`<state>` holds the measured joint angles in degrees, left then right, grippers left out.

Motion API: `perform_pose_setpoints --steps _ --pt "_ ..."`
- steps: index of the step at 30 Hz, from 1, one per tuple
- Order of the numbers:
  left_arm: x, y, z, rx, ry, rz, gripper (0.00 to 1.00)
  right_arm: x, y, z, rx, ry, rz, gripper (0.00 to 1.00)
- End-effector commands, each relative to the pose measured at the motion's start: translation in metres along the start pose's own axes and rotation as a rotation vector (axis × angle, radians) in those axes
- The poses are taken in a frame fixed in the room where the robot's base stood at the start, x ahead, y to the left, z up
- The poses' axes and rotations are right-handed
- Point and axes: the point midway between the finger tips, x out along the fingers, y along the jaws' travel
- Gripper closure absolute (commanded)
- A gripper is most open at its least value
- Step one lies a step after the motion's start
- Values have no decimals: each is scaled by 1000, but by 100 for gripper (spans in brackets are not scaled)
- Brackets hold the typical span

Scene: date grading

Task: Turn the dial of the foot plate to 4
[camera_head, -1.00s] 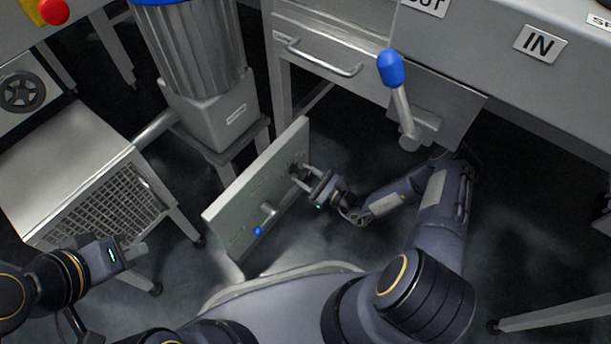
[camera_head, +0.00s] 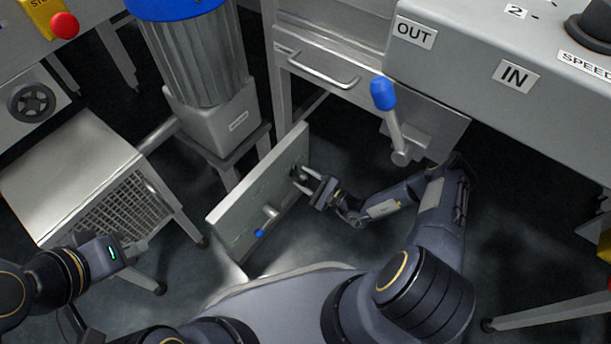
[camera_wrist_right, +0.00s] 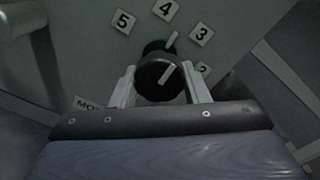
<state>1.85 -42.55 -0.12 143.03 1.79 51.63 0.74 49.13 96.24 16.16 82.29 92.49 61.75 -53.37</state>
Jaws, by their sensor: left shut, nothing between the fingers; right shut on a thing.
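The foot plate (camera_head: 245,197) is a grey upright panel low in the middle of the head view. Its black dial (camera_wrist_right: 158,76) shows in the right wrist view with number labels around it: 5 (camera_wrist_right: 123,21), 4 (camera_wrist_right: 166,9), 3 (camera_wrist_right: 201,33) and a partly hidden 2 (camera_wrist_right: 204,68). The dial's white pointer mark (camera_wrist_right: 172,38) points between 4 and 3. My right gripper (camera_head: 302,180) is shut on the dial, one finger on each side. My left gripper (camera_head: 138,246) is shut and empty, at the lower left, away from the plate.
A short lever with a blue tip (camera_head: 260,232) sticks out of the plate. A larger blue-knobbed lever (camera_head: 384,95) and a drawer handle (camera_head: 320,68) are above my right arm. A grey machine with a mesh side (camera_head: 125,212) stands at left. A motor-like drum (camera_head: 195,60) stands behind the plate.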

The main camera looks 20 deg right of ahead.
Motion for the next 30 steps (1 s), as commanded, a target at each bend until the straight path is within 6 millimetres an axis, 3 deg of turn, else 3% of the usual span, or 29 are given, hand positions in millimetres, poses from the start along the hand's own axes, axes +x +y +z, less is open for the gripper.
perform_pose_setpoints --steps 15,30 --pt "-22 10 -11 0 0 0 100 -1 -2 1 -341 2 2 81" --pt "-25 12 -13 0 0 0 100 -1 -2 -1 -408 2 3 81"
